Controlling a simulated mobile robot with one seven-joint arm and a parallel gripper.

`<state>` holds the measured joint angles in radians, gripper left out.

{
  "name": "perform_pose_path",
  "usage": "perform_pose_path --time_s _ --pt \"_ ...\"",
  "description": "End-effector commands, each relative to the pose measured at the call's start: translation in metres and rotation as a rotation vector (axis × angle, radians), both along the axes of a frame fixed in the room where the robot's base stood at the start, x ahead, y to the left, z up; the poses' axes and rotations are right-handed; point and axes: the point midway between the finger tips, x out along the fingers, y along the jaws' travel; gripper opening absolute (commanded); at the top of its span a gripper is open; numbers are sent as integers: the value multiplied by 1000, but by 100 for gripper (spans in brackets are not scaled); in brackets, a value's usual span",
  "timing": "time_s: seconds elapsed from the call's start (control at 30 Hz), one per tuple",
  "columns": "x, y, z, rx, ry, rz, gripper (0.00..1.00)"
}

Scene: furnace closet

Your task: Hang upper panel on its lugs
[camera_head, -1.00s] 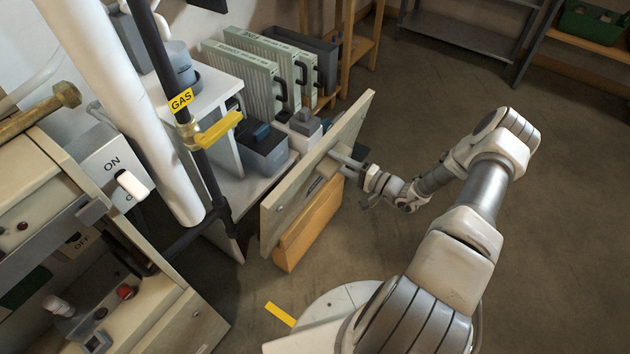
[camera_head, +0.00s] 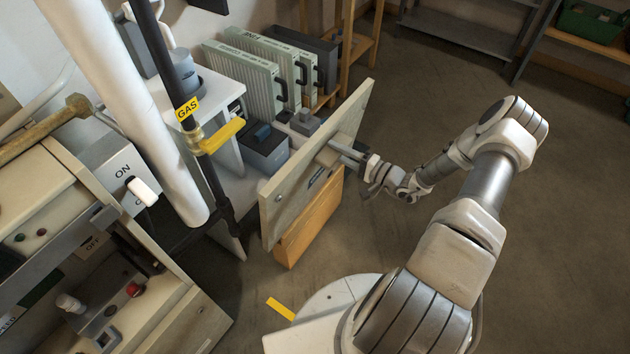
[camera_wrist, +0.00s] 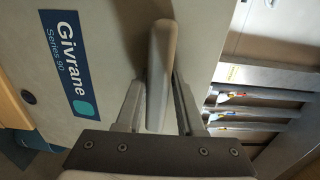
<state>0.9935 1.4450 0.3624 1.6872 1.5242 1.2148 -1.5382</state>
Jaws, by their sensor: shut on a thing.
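The upper panel (camera_head: 335,140) is a flat beige board, tilted in the middle of the head view. My gripper (camera_head: 348,156) is shut on the handle on its face. In the wrist view, the panel (camera_wrist: 110,40) carries a blue "Givrane Series 90" label, and its pale handle (camera_wrist: 160,75) stands between the fingers of my gripper (camera_wrist: 160,90). The furnace (camera_head: 60,200) is at the left, its front partly open with controls showing inside. The panel is apart from it. I cannot make out the lugs.
A yellow-handled gas pipe (camera_head: 205,165) and a thick white pipe (camera_head: 130,100) stand between furnace and panel. A wooden block (camera_head: 310,230) is below and behind the panel. A white shelf unit (camera_head: 225,185) with grey boxes is behind. The floor at right is clear.

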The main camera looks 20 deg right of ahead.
Motion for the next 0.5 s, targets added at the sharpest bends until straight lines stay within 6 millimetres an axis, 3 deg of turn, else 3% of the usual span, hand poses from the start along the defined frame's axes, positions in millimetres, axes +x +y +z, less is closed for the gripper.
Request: perform_pose_path --time_s 0.5 --pt "0 -1 24 -1 -2 -1 0"
